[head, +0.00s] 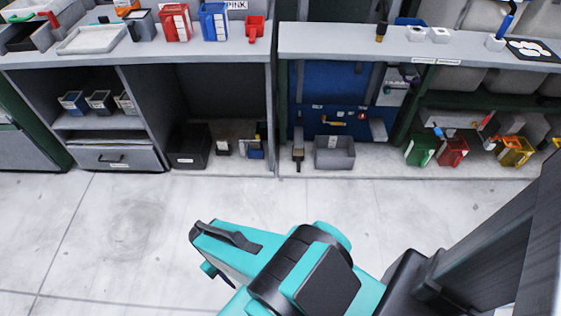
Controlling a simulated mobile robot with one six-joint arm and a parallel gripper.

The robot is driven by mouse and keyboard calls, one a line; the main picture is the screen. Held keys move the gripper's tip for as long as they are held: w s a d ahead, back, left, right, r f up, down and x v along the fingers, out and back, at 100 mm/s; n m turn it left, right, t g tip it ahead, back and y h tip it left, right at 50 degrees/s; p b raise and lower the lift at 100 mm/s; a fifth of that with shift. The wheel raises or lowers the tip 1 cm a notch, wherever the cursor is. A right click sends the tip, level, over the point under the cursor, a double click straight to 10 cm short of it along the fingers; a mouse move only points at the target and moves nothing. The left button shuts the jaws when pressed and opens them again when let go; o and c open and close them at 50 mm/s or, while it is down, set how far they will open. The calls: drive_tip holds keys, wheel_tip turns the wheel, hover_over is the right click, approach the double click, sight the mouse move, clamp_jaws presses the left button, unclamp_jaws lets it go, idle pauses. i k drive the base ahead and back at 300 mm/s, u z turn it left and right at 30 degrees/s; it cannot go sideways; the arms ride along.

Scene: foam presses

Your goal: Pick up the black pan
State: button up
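I cannot tell for certain which thing is the black pan. A black open box (189,146) stands low under the left bench, at the floor. A black open tray (26,38) sits on the left bench top at the far left. My teal and black arm reaches over the floor in the lower middle of the head view, well short of both. My gripper's fingers do not show, so whether it holds anything is hidden.
The left bench (200,50) and right bench (340,40) carry red and blue containers and a white tray (93,39). A grey bin (334,152) and coloured bins stand under the right bench. The pale floor (110,220) in front is clear.

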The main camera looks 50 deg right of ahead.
sight(298, 153)
drive_tip(key=u, duration=0.55)
drive_tip(key=k, duration=1.35)
drive_tip(key=z, duration=0.5)
drive_tip(key=i, duration=1.5)
